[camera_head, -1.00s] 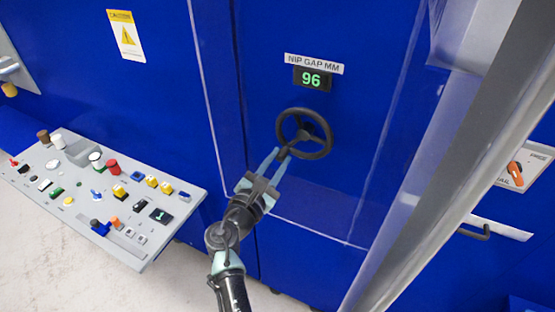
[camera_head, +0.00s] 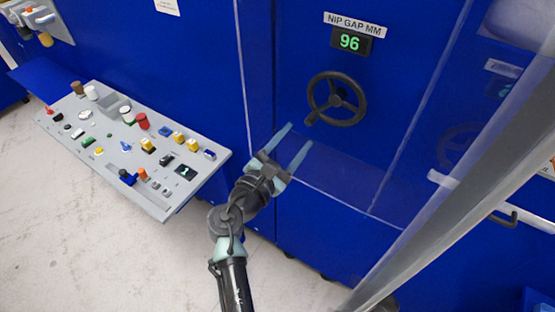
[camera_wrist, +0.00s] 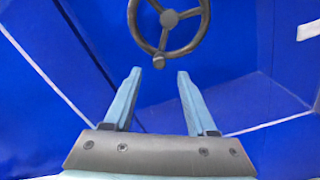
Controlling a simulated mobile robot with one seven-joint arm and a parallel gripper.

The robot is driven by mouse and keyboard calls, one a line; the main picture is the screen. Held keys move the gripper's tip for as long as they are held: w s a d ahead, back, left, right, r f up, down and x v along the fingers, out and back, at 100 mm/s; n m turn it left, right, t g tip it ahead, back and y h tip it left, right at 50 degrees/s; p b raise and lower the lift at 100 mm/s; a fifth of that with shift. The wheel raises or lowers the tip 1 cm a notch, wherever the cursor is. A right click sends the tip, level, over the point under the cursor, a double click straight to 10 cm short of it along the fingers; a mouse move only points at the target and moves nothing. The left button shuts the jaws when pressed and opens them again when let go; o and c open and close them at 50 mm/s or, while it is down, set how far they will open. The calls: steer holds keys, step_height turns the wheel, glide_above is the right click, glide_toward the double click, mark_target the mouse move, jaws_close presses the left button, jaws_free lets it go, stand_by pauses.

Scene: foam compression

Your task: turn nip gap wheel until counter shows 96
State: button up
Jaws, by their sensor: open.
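The nip gap wheel (camera_head: 354,88) is a dark three-spoked handwheel on the blue machine face. Its small knob (camera_head: 312,119) sits at the lower left of the rim in the head view. The counter (camera_head: 350,41) above it shows 96 in green, under a NIP GAP MM label (camera_head: 355,24). My gripper (camera_head: 299,138) is open and empty, below and left of the wheel, apart from it. In the wrist view, the wheel (camera_wrist: 169,18) is at the top, cut off by the frame edge, beyond the open fingertips (camera_wrist: 159,74). Its knob (camera_wrist: 158,62) hangs at the rim's bottom.
A grey control panel (camera_head: 100,160) with several coloured buttons and switches stands at the left. A slanted grey bar (camera_head: 450,190) and a clear panel cross the right side. The floor (camera_head: 60,230) at the lower left is clear.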

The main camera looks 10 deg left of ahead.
steer(key=b+v, duration=0.1)
steer(key=v, duration=0.6)
stand_by(0.4)
